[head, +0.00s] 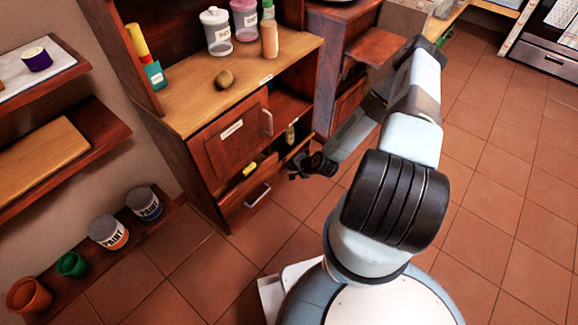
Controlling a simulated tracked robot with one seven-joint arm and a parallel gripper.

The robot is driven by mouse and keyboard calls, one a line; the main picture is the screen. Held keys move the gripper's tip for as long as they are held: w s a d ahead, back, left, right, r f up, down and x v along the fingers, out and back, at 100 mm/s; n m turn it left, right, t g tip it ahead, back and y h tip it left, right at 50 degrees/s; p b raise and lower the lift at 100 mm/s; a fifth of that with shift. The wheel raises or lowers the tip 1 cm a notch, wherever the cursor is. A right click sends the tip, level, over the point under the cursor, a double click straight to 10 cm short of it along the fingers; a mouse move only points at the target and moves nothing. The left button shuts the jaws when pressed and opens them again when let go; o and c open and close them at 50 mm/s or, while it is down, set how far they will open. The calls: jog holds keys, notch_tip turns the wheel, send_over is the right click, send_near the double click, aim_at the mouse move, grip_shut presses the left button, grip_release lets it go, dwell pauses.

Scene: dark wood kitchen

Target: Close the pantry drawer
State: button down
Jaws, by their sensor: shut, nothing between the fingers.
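The pantry is a reddish-brown wooden cabinet (172,121) at the left centre. Low in it is a drawer (237,210) with a silver bar handle (258,194). A gap shows above the drawer's front, with a small yellow item (250,169) in it, so the drawer looks at least partly open; how far is hard to tell. My gripper (293,174) is small and dark in this view. It is shut and empty, low beside the right part of the drawer front. Whether it touches the drawer I cannot tell.
Above the drawer is a labelled wooden front (228,136) with its own handle. Jars (216,32), a bottle (269,35) and a potato-like item (224,79) stand on the counter. Paint cans (109,232) and pots line a low shelf at left. Tiled floor at right is clear.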

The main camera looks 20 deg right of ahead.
jog(key=shift+w+a+f, duration=0.8)
jog(key=shift+w+a, duration=0.05)
jog(key=shift+w, duration=0.45)
jog(key=shift+w+a+f, duration=0.85)
jog(key=shift+w+a, duration=0.05)
jog(key=shift+w, duration=0.35)
jog(key=shift+w+a+f, duration=0.8)
jog(key=shift+w+a, duration=0.05)
jog(key=shift+w, duration=0.45)
jog(key=shift+w+d, duration=0.1)
